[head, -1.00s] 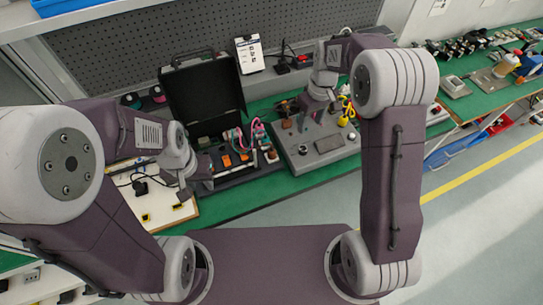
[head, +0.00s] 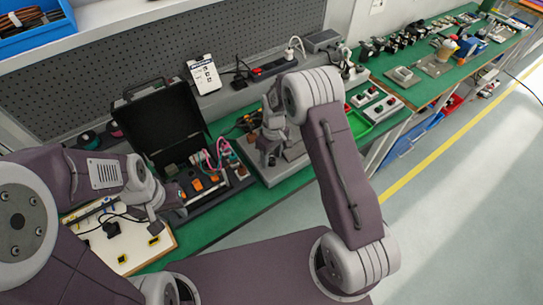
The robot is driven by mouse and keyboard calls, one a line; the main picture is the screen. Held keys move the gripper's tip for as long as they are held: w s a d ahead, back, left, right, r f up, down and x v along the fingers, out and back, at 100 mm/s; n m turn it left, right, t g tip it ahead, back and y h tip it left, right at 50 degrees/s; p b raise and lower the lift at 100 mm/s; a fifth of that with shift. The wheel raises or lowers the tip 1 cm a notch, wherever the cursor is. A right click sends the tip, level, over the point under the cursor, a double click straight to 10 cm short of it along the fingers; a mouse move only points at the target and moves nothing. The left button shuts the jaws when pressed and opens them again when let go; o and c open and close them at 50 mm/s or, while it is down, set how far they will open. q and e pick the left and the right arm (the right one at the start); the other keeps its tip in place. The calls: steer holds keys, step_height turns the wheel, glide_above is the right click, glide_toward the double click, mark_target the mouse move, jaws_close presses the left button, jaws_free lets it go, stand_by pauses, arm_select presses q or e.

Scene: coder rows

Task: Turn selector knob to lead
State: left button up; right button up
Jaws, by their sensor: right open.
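I cannot make out the selector knob or its lead marking at this size. A grey fixture plate (head: 258,172) lies on the green bench, with small parts on it partly hidden by my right arm. My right gripper (head: 271,158) points down over this plate, open. An open black case (head: 160,125) stands left of it, with orange parts and pink leads (head: 222,154) at its front. My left gripper (head: 157,218) hangs near the front of the case, over the edge of a pale board (head: 125,240); its jaws are too small to read.
The floor beyond the bench front is clear.

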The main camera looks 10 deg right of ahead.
steer(key=shift+a+r, duration=0.1)
steer(key=shift+c, duration=1.2)
jaws_close()
